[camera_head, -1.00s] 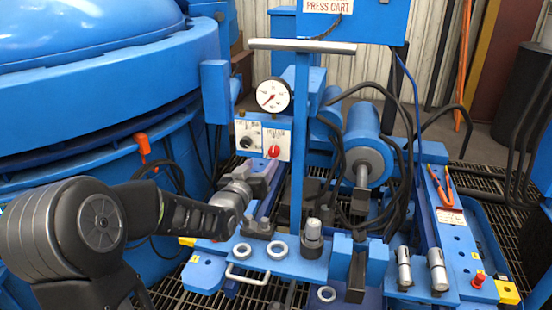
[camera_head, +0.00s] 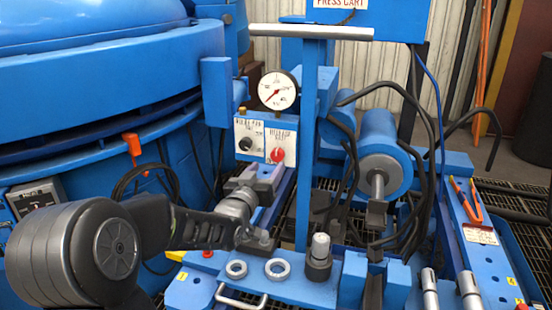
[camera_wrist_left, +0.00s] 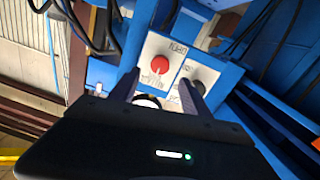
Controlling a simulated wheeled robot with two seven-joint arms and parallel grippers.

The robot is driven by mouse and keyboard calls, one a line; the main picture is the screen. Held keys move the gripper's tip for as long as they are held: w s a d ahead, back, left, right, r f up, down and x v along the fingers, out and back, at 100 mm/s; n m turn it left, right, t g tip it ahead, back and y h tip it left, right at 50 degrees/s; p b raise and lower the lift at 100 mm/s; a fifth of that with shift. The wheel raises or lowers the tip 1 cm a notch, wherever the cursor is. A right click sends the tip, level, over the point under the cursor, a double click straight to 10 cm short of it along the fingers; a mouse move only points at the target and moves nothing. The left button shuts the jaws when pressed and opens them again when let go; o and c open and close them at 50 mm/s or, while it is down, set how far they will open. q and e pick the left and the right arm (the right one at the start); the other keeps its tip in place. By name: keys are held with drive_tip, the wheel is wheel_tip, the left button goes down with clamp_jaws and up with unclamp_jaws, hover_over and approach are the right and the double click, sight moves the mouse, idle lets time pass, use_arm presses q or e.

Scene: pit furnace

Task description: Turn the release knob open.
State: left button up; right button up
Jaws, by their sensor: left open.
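A red knob (camera_head: 277,155) sits on a white plate on the front of a blue box below the pressure gauge. In the left wrist view the red knob (camera_wrist_left: 160,65) shows ahead of the fingers, with small lettering around it, including what looks like OPEN. A black knob (camera_head: 245,143) is on the plate to its left; it also shows in the wrist view (camera_wrist_left: 198,87). My left gripper (camera_head: 268,173) is open and empty just below and in front of the plates, apart from the red knob. Its fingers are spread in the wrist view (camera_wrist_left: 160,84). My right gripper is not in view.
A round gauge (camera_head: 278,90) is above the knobs. A blue post (camera_head: 308,150) with a grey crossbar stands right of them. Black hoses (camera_head: 415,150) and a blue cylinder (camera_head: 383,150) are farther right. A large blue furnace body (camera_head: 100,80) fills the left.

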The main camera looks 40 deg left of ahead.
sight(276, 156)
use_arm(q)
drive_tip(key=b+x, duration=0.2)
drive_tip(key=x, duration=0.4)
drive_tip(key=shift+w+a+f, duration=0.1)
drive_tip(key=shift+w, duration=0.2)
drive_tip(key=shift+w+a, duration=0.2)
drive_tip(key=shift+w, duration=0.35)
clamp_jaws()
